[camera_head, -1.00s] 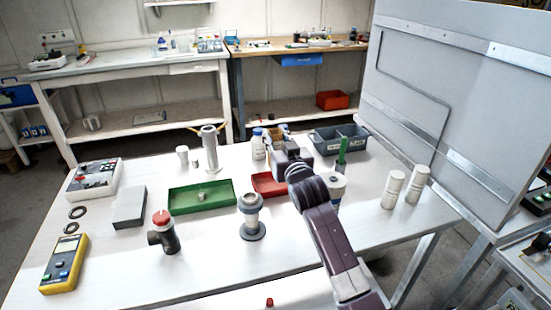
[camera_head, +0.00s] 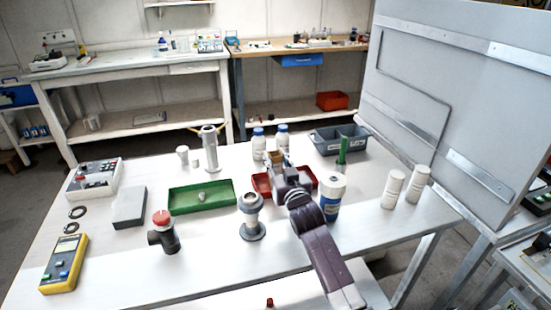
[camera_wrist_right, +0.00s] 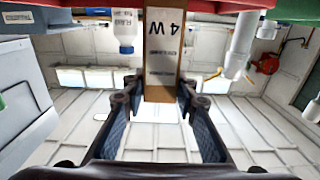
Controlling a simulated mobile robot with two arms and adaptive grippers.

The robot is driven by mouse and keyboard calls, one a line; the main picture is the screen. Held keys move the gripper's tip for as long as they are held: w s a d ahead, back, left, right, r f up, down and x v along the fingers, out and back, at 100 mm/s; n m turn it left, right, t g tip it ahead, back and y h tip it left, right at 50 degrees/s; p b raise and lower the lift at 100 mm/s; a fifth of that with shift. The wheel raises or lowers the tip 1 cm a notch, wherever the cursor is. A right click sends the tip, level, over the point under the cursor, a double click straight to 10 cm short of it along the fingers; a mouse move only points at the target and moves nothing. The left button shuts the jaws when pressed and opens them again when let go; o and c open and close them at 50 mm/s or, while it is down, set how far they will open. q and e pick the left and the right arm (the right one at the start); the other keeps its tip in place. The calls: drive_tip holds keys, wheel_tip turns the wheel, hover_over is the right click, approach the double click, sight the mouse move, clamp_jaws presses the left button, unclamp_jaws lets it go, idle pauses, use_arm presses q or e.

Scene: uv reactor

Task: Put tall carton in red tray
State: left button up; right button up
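The tall carton (camera_wrist_right: 161,50) is brown with a white label face and fills the middle of the right wrist view, which is upside down. My right gripper (camera_wrist_right: 161,92) has its two fingertips against the carton's sides near its top end. In the head view the gripper (camera_head: 283,168) is over the red tray (camera_head: 259,187), and a small part of the carton (camera_head: 277,158) shows beyond it. The arm hides part of the tray. I cannot tell whether the carton's base touches the tray. My left gripper is not in view.
Two white bottles (camera_head: 258,144) stand behind the tray. A green tray (camera_head: 188,202) lies left, a grey flanged fitting (camera_head: 251,219) stands in front, and a blue-and-white container (camera_head: 331,200) is right. A grey divided bin (camera_head: 338,138) is behind.

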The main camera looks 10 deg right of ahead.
drive_tip(key=o, duration=0.4)
drive_tip(key=shift+c, duration=0.2)
drive_tip(key=shift+s+r, duration=0.1)
drive_tip(key=s, duration=1.2)
drive_tip(key=shift+d, duration=0.2)
drive_tip(key=shift+w, duration=0.1)
